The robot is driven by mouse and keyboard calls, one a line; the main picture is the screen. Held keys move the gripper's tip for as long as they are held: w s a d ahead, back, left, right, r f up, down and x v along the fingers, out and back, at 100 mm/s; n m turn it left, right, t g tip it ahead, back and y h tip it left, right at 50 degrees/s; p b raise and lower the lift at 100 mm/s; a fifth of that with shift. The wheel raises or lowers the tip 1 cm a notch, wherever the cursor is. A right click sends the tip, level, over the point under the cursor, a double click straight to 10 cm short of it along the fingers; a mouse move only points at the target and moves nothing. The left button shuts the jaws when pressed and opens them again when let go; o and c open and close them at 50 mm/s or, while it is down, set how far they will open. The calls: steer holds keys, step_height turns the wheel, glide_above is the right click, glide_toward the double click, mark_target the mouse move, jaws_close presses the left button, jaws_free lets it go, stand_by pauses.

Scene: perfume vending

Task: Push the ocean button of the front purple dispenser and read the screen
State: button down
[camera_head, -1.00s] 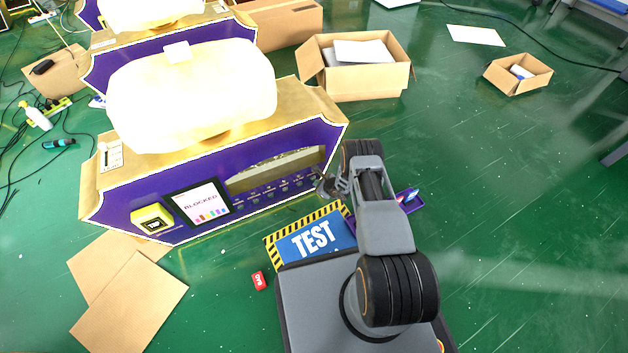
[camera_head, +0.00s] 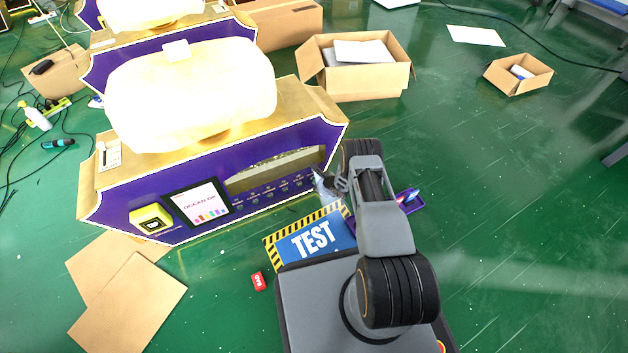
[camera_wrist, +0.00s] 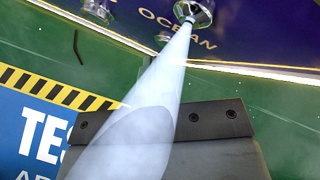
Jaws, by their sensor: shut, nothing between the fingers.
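The front purple dispenser (camera_head: 230,172) stands at the left in the head view, with a row of small buttons along its front. Its screen (camera_head: 199,203) reads "OCEAN OK". In the wrist view, the label "OCEAN" (camera_wrist: 178,29) shows beside a round metal fitting (camera_wrist: 196,10) at the top edge. A pale white spray (camera_wrist: 160,95) streams down from that fitting, across my gripper. My gripper (camera_head: 337,184) is shut and empty by the right end of the dispenser's front. The spray partly covers it in the wrist view, and I cannot tell whether it touches the dispenser.
A blue TEST mat (camera_head: 312,238) with a striped border lies under my arm. A red tag (camera_head: 258,281) and brown cardboard sheets (camera_head: 130,300) lie on the green floor. Open boxes (camera_head: 365,85) stand behind. Another dispenser (camera_head: 98,72) stands behind the front one. The right floor is mostly clear.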

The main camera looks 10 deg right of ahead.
stand_by(0.4)
steer(key=shift+s+d+p, duration=0.2)
steer(key=shift+s+p, duration=0.35)
steer(key=shift+s, duration=0.3)
steer(key=shift+s+d+p, duration=0.25)
steer(key=shift+s+p, duration=0.45)
steer(key=shift+s, duration=0.5)
steer(key=shift+s+d+p, duration=0.25)
steer(key=shift+s+p, duration=0.4)
steer(key=shift+s, duration=0.55)
